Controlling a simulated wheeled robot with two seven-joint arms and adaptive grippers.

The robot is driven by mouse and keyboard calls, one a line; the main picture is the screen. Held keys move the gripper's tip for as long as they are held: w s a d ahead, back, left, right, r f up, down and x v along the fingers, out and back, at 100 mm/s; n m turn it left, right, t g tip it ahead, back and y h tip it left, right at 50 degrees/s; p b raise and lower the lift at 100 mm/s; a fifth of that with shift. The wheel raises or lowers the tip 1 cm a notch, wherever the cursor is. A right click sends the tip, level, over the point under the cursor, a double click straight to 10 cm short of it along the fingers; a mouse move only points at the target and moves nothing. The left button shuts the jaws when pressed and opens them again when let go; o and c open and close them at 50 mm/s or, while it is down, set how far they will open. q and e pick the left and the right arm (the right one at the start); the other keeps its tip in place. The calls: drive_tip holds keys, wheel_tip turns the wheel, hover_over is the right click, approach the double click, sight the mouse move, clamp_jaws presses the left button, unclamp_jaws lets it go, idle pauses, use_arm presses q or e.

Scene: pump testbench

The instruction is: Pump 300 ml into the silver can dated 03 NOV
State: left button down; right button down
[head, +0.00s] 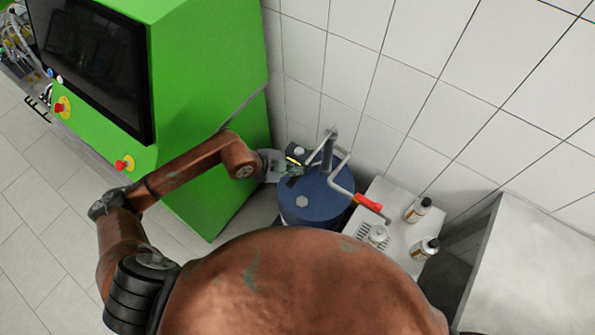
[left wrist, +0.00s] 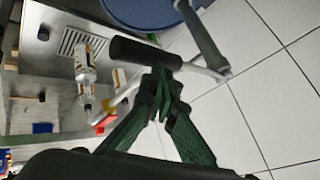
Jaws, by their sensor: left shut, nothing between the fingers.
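No date is readable. My left gripper (head: 292,167) is beside the pump, above the drum. In the left wrist view its green fingers (left wrist: 160,72) are shut and empty, close to a black cylinder (left wrist: 145,52); contact is unclear. My right gripper is not in view.
A green cabinet (head: 210,80) with a dark screen and red buttons stands left of the drum. A pale block (head: 530,260) stands at the right. Floor tiles are clear at far left. My brown body hides the bench's front.

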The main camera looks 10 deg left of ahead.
sight(292, 177)
use_arm(q)
drive_tip(key=shift+f, duration=0.45)
drive_tip(key=shift+s+f+b, duration=0.1)
drive_tip(key=shift+f+b, duration=0.35)
drive_tip(key=shift+f, duration=0.05)
idle(0.6)
drive_tip(key=shift+f, duration=0.55)
idle(0.4)
drive_tip(key=shift+s+a+f+b, duration=0.1)
drive_tip(key=shift+s+f+b, duration=0.05)
drive_tip(key=shift+f+b, duration=0.45)
idle(0.6)
drive_tip(key=shift+f, duration=0.85)
idle(0.5)
drive_tip(key=shift+s+f+b, duration=0.15)
drive_tip(key=shift+f+b, duration=0.55)
drive_tip(key=shift+f, duration=0.35)
idle(0.9)
drive_tip(key=shift+r, duration=0.1)
idle(0.5)
